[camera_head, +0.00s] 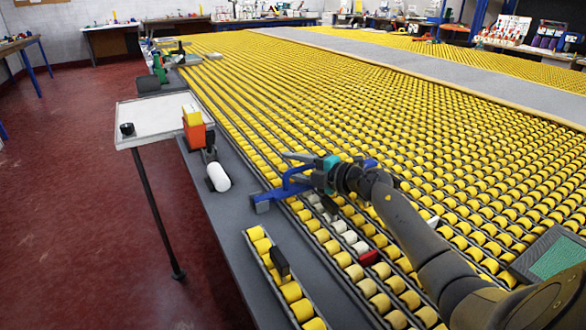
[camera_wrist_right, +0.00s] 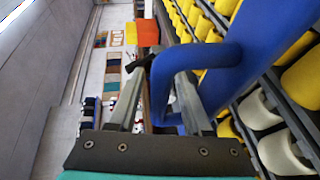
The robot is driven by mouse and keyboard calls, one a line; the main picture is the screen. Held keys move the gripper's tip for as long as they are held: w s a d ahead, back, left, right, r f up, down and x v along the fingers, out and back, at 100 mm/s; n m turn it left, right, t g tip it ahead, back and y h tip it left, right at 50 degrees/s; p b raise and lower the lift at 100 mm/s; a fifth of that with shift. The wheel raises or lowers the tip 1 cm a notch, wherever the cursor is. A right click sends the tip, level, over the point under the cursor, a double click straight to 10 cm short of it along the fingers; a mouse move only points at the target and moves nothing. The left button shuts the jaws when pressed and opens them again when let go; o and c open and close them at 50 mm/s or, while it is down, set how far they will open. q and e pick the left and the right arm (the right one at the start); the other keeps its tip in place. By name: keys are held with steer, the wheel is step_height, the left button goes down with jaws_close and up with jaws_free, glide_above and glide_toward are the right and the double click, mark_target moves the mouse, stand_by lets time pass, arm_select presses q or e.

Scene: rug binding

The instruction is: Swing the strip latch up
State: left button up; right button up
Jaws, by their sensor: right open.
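The strip latch appears to be the blue bracket-like handle (camera_head: 285,190) at the left edge of the yellow roller bed. It has a grey end block on the table edge. My right gripper (camera_head: 290,164) reaches it from the right. In the right wrist view the blue handle (camera_wrist_right: 215,54) bends into a loop around the area between my open fingers (camera_wrist_right: 167,62). The right finger passes through or behind the loop. I cannot tell whether the fingers touch it. My left gripper is not in view.
A white stand tray (camera_head: 160,118) stands left of the table. Orange and yellow blocks (camera_head: 194,130) and a white roller (camera_head: 218,178) sit near the table edge. A short roller strip (camera_head: 292,292) with a dark block (camera_head: 280,262) lies in front. A red block (camera_head: 369,257) sits among pale rollers.

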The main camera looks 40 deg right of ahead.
jaws_close()
stand_by(0.5)
stand_by(1.0)
